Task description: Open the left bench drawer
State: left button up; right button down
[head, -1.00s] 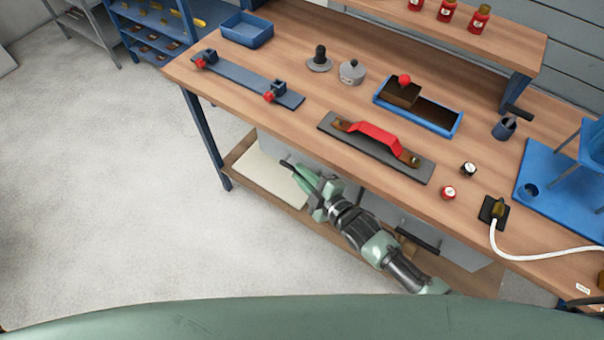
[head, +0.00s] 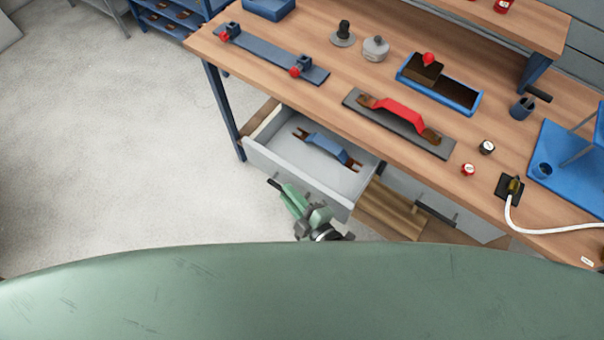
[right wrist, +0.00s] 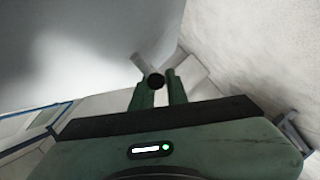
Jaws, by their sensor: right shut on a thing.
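The left bench drawer (head: 335,206) stands pulled well out from under the bench top in the head view. It is a light grey tray and holds a blue arched part with brown ends (head: 325,147). My right gripper (head: 284,191) is at the drawer's front, shut on its dark bar handle (head: 273,184). In the right wrist view, the green fingers (right wrist: 157,92) close around the bar, whose dark round end (right wrist: 155,80) shows between them. My left gripper is not in view.
The bench top (head: 320,100) carries a dark plate with a red arched part (head: 398,113), a blue tray (head: 465,97) and a clamp strip (head: 265,55). The floor at left is clear.

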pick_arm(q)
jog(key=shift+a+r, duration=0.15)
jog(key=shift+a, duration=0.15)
pick_arm(e)
jog(key=shift+s+a, duration=0.6)
jog(key=shift+s, duration=0.3)
jog(key=shift+s+a, duration=0.6)
jog(key=shift+s, duration=0.25)
jog(key=c, duration=1.7)
grip_release()
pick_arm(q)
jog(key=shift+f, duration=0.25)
pick_arm(e)
jog(key=v, duration=0.7)
jog(key=shift+s+d, duration=0.25)
jog(key=shift+s, duration=0.05)
